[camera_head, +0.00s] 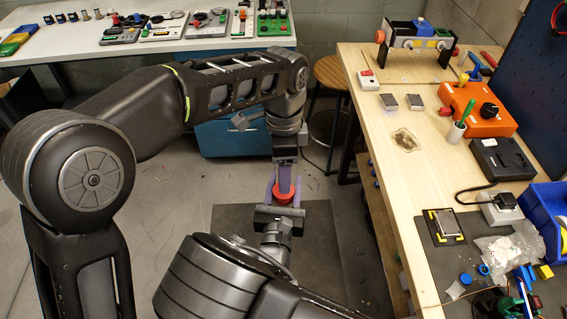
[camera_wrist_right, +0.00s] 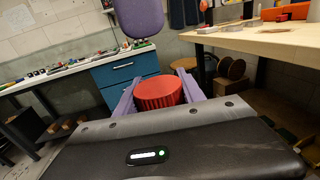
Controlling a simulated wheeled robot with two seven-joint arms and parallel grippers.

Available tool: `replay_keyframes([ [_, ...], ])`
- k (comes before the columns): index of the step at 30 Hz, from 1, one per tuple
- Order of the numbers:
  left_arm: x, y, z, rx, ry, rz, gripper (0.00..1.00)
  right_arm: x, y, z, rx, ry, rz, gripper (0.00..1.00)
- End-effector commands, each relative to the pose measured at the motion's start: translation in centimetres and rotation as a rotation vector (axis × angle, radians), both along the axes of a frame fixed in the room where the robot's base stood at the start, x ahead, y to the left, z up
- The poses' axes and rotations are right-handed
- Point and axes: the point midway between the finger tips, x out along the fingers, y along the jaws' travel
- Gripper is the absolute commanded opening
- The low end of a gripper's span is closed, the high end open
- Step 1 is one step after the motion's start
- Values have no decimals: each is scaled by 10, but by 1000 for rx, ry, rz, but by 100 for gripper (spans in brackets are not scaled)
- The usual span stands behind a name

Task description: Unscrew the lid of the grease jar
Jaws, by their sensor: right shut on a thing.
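The red ribbed lid (camera_head: 284,197) of the grease jar is held in the air in front of the workbench. My right gripper (camera_head: 284,192) is shut on it, with a purple finger on each side. The lid (camera_wrist_right: 158,93) also shows between the fingers in the right wrist view. My left gripper (camera_head: 285,180) comes down from above, with a broad purple finger close to the lid. Another broad purple finger face (camera_wrist_right: 138,16) rises behind the lid in the right wrist view. The jar body cannot be made out, and the left fingers' opening is hidden.
The wooden workbench (camera_head: 405,185) on the right carries an orange box (camera_head: 476,110), a black-and-yellow tray (camera_head: 429,222) and a blue bin (camera_head: 540,205). A stool (camera_head: 330,74) stands behind. A white table (camera_head: 60,45) with devices is at the back left. Floor lies below the grippers.

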Motion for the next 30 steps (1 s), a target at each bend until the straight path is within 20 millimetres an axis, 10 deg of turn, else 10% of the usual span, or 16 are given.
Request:
replay_keyframes([
  [13, -1, 0, -62, 1, 2, 0, 65, 0, 0, 1, 0, -1, 0, 0],
  [24, 0, 0, -68, 0, 1, 0, 65, 0, 0, 1, 0, -1, 0, 0],
  [30, 0, 0, -68, 0, 1, 0, 49, 0, 0, 1, 0, -1, 0, 0],
])
